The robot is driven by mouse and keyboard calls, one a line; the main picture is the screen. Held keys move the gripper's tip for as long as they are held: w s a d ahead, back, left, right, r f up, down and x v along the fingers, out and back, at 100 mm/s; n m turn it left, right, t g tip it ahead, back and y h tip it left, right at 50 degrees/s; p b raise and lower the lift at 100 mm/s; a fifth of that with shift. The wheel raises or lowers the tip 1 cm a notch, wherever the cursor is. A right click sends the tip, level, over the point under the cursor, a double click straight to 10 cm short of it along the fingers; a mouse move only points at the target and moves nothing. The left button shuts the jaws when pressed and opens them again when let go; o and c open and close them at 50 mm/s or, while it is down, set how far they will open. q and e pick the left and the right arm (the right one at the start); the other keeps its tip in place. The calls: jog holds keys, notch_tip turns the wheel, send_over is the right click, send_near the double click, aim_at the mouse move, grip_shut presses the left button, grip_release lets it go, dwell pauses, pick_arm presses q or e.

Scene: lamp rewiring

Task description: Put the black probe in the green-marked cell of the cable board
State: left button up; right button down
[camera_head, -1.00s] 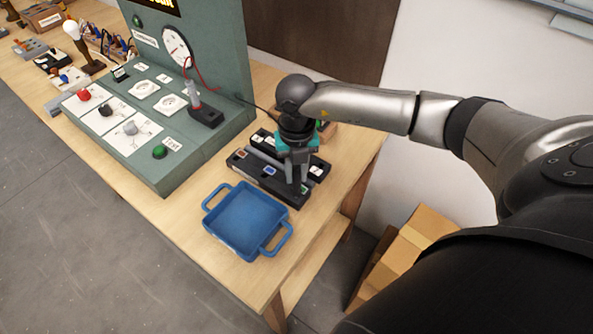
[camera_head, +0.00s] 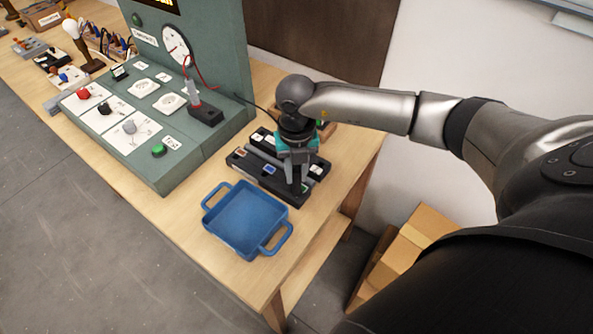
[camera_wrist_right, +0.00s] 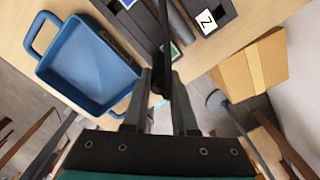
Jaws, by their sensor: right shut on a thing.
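The cable board (camera_head: 239,164) is a dark rack with colour-marked cells on the bench, to the right of the green test panel. My right gripper (camera_head: 298,183) points down over the board's near right end. In the right wrist view, it (camera_wrist_right: 161,88) is shut on the black probe (camera_wrist_right: 164,72), a thin dark piece between the fingers. The green mark (camera_wrist_right: 175,51) shows just beside the probe. I cannot tell whether the probe's tip is inside the cell or above it. My left gripper is not in view.
A blue tray (camera_head: 207,222) with two handles stands just in front of the board. The green test panel (camera_head: 178,155) stands to the left, with a grey-and-red probe in a black holder (camera_head: 206,115). A black cable runs from the panel towards my gripper. Cardboard boxes (camera_head: 408,248) stand beyond the bench's right edge.

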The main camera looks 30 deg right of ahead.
jog(key=shift+f, duration=0.3)
jog(key=c, duration=0.6)
grip_release()
notch_tip(320, 180, up, 15)
jog(key=shift+r, duration=0.15)
